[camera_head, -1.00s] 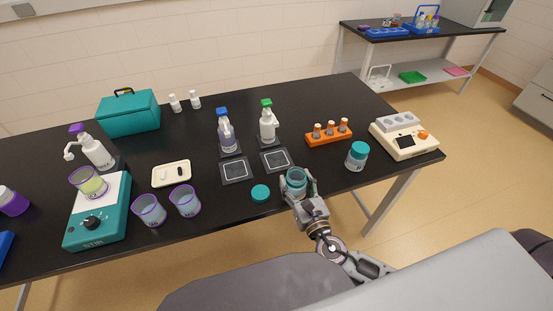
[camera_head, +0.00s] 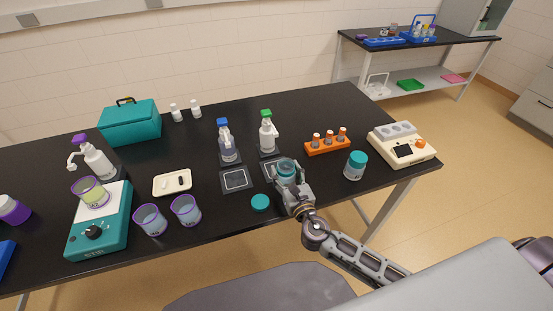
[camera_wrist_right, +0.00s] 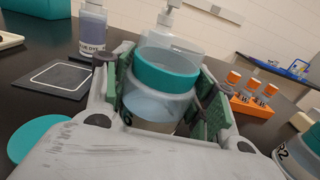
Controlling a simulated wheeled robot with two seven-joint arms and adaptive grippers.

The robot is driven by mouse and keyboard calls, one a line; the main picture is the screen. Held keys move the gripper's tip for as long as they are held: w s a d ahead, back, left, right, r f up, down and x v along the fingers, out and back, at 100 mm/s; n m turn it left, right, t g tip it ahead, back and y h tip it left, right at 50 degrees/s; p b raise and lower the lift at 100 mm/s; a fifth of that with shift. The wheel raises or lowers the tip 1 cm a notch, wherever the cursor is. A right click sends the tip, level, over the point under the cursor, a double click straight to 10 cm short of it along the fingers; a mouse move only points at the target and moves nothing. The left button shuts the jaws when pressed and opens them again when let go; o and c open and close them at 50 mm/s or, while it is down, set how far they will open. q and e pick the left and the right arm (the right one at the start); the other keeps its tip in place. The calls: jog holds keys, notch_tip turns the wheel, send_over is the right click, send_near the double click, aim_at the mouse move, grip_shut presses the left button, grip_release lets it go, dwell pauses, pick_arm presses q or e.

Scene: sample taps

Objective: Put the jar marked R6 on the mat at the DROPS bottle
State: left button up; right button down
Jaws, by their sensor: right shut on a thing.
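My right gripper (camera_head: 288,184) is shut on an open jar with a teal rim (camera_head: 286,168). The jar also shows in the right wrist view (camera_wrist_right: 165,75), upright, its mark mostly hidden behind the finger; a "6" seems to show. The jar is over or at the front of a dark mat (camera_head: 268,168), mostly hidden by jar and gripper. I cannot tell whether it touches the mat. My left gripper is not in view.
A blue-capped bottle (camera_head: 228,142) labelled dye stands behind a second mat (camera_head: 235,180), left of the jar. A teal lid (camera_head: 260,202) lies in front. A lidded jar marked R2 (camera_head: 355,166) and an orange rack (camera_head: 328,145) are to the right. Purple-rimmed beakers (camera_head: 186,210) stand left.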

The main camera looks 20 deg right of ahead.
jog(key=shift+w+a+p, duration=0.2)
jog(key=shift+w+p, duration=0.4)
jog(key=shift+w, duration=4.3)
jog(key=shift+f, duration=0.1)
jog(key=shift+f+b, duration=0.45)
jog(key=shift+f, duration=1.2)
jog(key=shift+f, duration=0.2)
jog(key=c, duration=0.5)
grip_release()
jog(key=shift+s+r, duration=0.1)
jog(key=shift+r, duration=0.1)
